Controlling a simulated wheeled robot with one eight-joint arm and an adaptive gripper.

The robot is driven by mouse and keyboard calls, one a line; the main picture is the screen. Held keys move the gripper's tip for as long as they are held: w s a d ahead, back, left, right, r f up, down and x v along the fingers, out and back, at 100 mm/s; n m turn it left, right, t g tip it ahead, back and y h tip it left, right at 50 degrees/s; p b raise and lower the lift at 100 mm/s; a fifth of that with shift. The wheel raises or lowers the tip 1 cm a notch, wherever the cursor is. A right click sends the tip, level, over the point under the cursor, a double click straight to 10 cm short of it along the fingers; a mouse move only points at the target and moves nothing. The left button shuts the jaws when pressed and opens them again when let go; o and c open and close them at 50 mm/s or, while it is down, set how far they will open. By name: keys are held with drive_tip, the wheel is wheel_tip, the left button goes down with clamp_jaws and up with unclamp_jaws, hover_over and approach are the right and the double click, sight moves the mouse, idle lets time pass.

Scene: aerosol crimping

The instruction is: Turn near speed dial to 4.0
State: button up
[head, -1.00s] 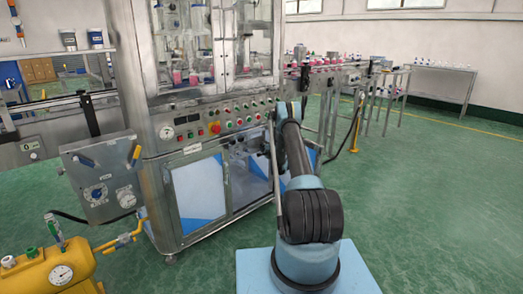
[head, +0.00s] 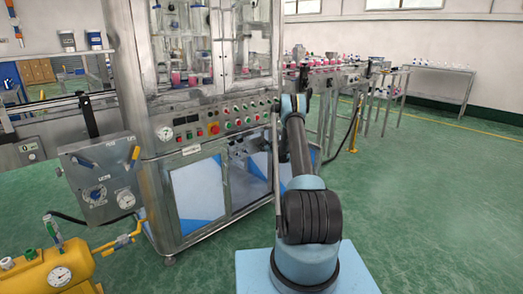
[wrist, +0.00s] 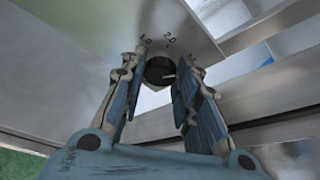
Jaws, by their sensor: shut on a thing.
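The near speed dial (wrist: 158,70) is a dark round knob on a metal panel, in the upper middle of the wrist view. Printed marks 1.0 and 2.0 show beside it, with a further mark partly hidden by the right finger. A short white line shows on the knob's right side; its exact setting cannot be read. My gripper (wrist: 160,66) has one finger on each side of the knob and is shut on it. In the head view my arm reaches the right end of the machine, and the dial and fingertips are hidden there.
The machine's front panel (head: 190,147) carries several coloured buttons and a gauge. A grey control box (head: 100,183) stands at left, above a yellow tank (head: 45,272). A conveyor (head: 335,68) runs behind my arm. Green floor at right is clear.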

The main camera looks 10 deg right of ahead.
drive_tip(key=m+y, duration=0.1)
drive_tip(key=m+g, duration=0.1)
drive_tip(key=m, duration=0.1)
drive_tip(key=shift+w+d+m+g+y, duration=0.1)
drive_tip(key=shift+d+m+g+y, duration=0.05)
drive_tip(key=shift+m+g+y, duration=0.2)
idle(0.4)
drive_tip(key=o, duration=1.1)
drive_tip(key=shift+c, duration=0.2)
drive_tip(key=v, duration=0.7)
